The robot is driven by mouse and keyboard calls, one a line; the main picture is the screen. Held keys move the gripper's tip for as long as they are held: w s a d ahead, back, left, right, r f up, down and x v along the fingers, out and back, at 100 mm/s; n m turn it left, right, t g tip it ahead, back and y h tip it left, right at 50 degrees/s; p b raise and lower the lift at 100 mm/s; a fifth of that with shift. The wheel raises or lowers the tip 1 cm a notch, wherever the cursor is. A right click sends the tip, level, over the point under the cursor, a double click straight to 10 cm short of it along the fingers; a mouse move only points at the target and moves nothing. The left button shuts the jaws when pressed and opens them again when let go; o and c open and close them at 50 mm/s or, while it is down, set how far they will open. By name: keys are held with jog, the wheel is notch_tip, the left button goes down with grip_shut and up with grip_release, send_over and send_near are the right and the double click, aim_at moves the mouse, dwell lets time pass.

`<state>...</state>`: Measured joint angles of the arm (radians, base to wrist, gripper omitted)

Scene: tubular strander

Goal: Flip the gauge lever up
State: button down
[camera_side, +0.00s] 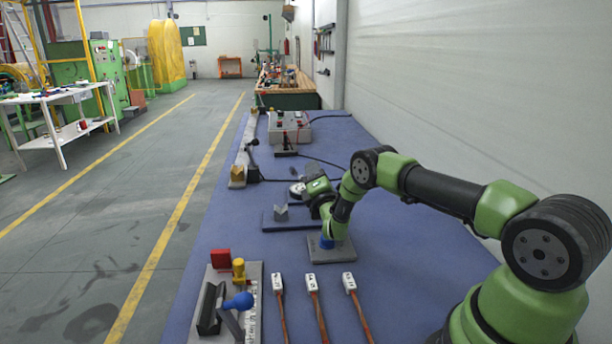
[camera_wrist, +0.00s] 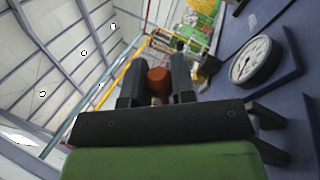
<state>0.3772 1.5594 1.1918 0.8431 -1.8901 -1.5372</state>
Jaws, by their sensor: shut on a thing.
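The gauge (camera_wrist: 252,60) has a round white dial with a dark rim and shows right of my gripper in the wrist view. In the side view the gauge (camera_side: 297,188) is small and partly hidden by my wrist. My gripper (camera_wrist: 158,78) has its two dark fingers on either side of a rounded reddish-brown knob (camera_wrist: 159,82) and is shut on it. The knob appears to be the gauge lever's end; the rest of the lever is hidden. In the side view my gripper (camera_side: 308,196) is beside the gauge, its fingertips hard to make out.
A grey V-block (camera_side: 281,212) stands on a dark plate left of my wrist. A grey plate (camera_side: 331,254) with a blue part lies below my forearm. Several white-ended cables and a board with a blue-knobbed lever (camera_side: 238,302) lie in front. Blue table is clear between them.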

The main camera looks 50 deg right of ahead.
jog(key=shift+s+d+m+h, duration=0.35)
jog(key=shift+m+h, duration=0.05)
jog(key=shift+m, duration=0.4)
jog(key=shift+s+d+f+g, duration=0.1)
jog(key=shift+s+d+g, duration=0.2)
jog(key=shift+s+d, duration=0.15)
jog(key=shift+d, duration=0.1)
jog(key=c, duration=0.9)
grip_release()
jog(key=shift+c, duration=0.2)
jog(key=shift+a, duration=0.2)
